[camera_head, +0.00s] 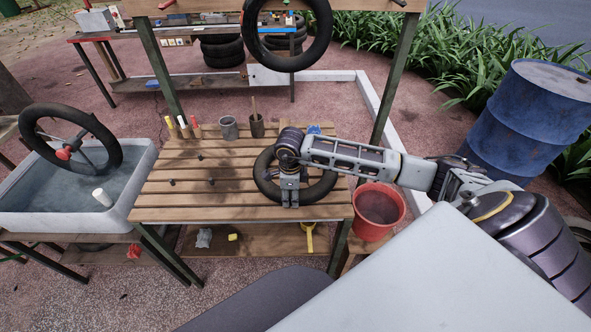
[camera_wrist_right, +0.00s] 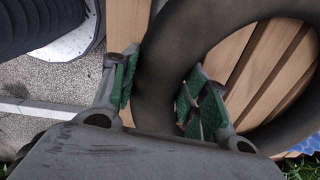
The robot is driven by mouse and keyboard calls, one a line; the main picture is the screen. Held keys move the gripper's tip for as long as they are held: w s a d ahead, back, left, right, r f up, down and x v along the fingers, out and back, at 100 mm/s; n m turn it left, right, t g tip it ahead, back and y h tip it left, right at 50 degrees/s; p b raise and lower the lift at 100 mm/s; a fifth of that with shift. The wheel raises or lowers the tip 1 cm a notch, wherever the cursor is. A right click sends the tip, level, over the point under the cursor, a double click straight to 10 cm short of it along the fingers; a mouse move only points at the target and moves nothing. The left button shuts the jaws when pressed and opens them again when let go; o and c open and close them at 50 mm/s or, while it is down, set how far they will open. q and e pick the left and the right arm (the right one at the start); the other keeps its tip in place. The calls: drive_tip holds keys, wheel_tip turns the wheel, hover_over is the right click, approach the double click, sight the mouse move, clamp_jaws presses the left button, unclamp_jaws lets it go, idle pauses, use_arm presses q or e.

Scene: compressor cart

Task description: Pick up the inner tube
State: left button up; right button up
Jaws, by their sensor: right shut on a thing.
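The black inner tube (camera_head: 326,187) lies on the slatted wooden table (camera_head: 180,213), near its right end. My right gripper (camera_head: 289,202) is over the front left part of the ring and hides some of it. In the right wrist view the tube (camera_wrist_right: 160,75) passes between the two green-padded fingers of the right gripper (camera_wrist_right: 155,100), which are shut on it. The ring still looks flat on the slats; I cannot tell whether it is raised. My left gripper does not show.
A grey basin (camera_head: 45,219) with a wheel (camera_head: 110,142) stands at left. Cups (camera_head: 229,128) and colored-handled tools stand at the table's back edge. A red bucket (camera_head: 380,205) and blue barrel (camera_head: 525,120) are at right. Another tube (camera_head: 247,35) hangs above. The table's left part is mostly clear.

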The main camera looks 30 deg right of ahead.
wheel_tip(320, 180, up, 9)
drive_tip(key=shift+f, duration=0.2)
drive_tip(key=shift+r, duration=0.75)
drive_tip(key=shift+f, duration=0.1)
idle(0.5)
